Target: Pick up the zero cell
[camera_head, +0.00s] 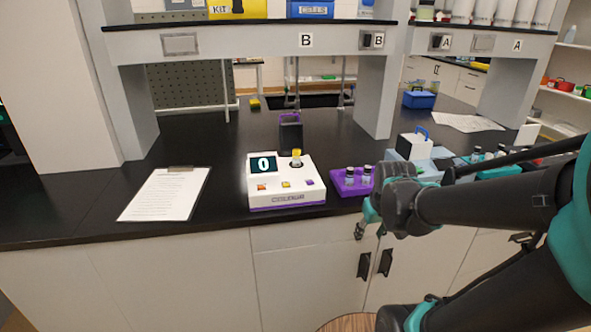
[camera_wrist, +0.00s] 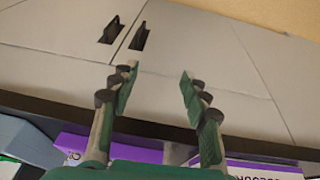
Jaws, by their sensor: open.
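A white meter (camera_head: 287,185) with a display reading 0 stands on the black counter. A small yellow-capped cell (camera_head: 296,157) sits upright in its top. Several dark-capped vials, such as one vial (camera_head: 350,175), stand in a purple tray (camera_head: 345,190) to its right. No label shows which one is the zero cell. My gripper (camera_head: 369,231) hangs in front of the counter's edge, right of the meter and below the purple tray. In the wrist view, its two fingers (camera_wrist: 158,86) are apart with nothing between them. The yellow-capped cell is outside that view.
A clipboard (camera_head: 167,193) lies left of the meter, and a dark purple-rimmed holder (camera_head: 290,132) stands behind it. A light-blue box (camera_head: 424,158) and a teal rack (camera_head: 480,163) stand to the right. Shelf uprights rise behind. Counter between clipboard and meter is bare.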

